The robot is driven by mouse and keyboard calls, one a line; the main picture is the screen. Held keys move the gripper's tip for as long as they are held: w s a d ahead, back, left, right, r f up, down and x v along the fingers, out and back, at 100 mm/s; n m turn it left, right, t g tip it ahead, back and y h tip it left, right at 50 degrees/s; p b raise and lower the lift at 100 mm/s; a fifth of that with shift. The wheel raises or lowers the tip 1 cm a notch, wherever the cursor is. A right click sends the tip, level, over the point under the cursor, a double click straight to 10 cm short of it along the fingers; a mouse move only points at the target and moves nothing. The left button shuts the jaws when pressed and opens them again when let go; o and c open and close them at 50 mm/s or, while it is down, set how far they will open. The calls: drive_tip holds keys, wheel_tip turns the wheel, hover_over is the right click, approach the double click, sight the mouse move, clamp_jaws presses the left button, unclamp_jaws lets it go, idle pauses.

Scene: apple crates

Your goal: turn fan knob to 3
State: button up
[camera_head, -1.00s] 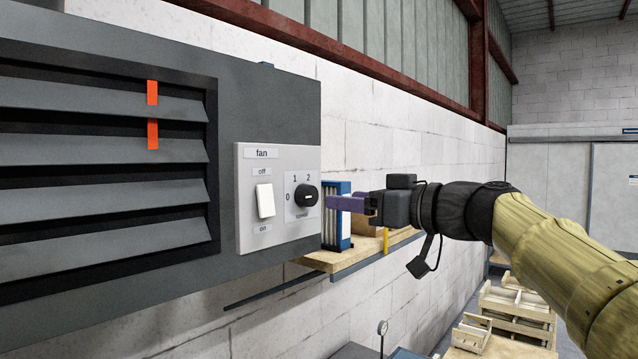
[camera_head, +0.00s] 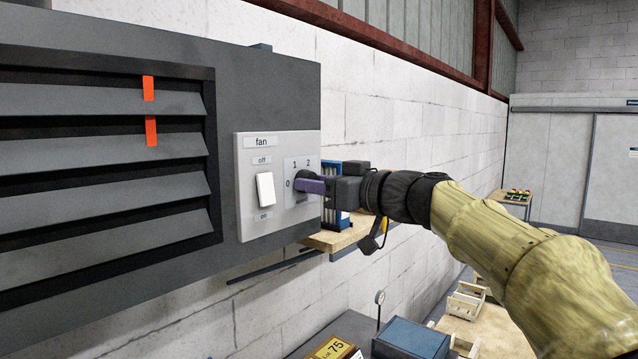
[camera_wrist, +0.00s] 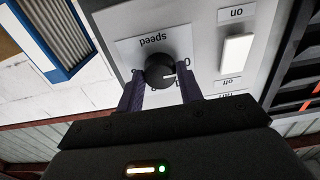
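The fan knob (camera_wrist: 160,68) is a round black dial on a light grey panel (camera_head: 246,146), marked "speed", with 0, 1 and 2 legible in the head view. In the head view my gripper (camera_head: 308,185) covers most of the knob, so contact there cannot be told.
A white rocker switch (camera_head: 265,189), labelled off and on, sits left of the knob. A louvred dark grey housing (camera_head: 270,90) carries the panel. Behind my gripper, a wooden shelf (camera_head: 325,240) holds a blue-framed item (camera_head: 329,222). A blue box (camera_head: 412,338) stands below.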

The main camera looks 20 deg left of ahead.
drive_tip(key=shift+c, duration=1)
drive_tip(key=shift+m+b, duration=0.35)
drive_tip(key=shift+m, duration=0.05)
drive_tip(key=shift+m+p, duration=1.75)
drive_tip(key=shift+m, duration=15.95)
drive_tip(key=shift+f, duration=0.1)
